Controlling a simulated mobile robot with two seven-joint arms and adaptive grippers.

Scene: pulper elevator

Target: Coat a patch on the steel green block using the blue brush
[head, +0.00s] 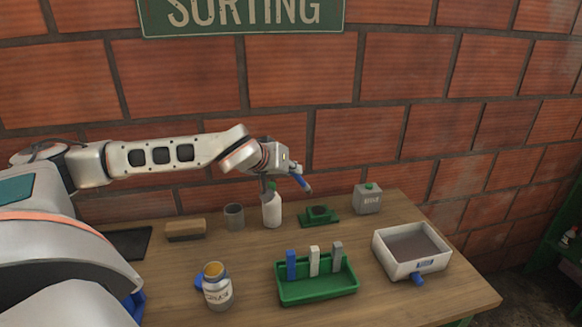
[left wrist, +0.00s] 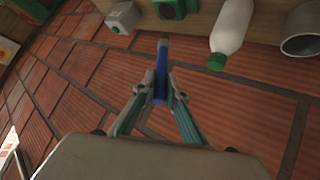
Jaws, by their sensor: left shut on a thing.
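My left gripper (head: 292,168) is shut on the blue brush (head: 302,183), above the back of the table. In the left wrist view the fingers (left wrist: 158,92) close around the blue handle (left wrist: 161,72), and its greyish end (left wrist: 163,42) points away from the gripper. A low green block (head: 318,219) with a dark top piece stands on the table below and right of the brush, apart from it. It also shows at the top of the left wrist view (left wrist: 180,10). A grey box with a green top (head: 368,200) stands to its right; its lettering is unclear. My right gripper is not in view.
A white bottle (head: 271,210) and grey cup (head: 234,216) stand left of the green block. A green tray (head: 318,291) with upright blue, white and grey pieces, a labelled jar (head: 217,290) and a white bin (head: 411,249) are nearer. A brick wall (head: 420,100) stands behind.

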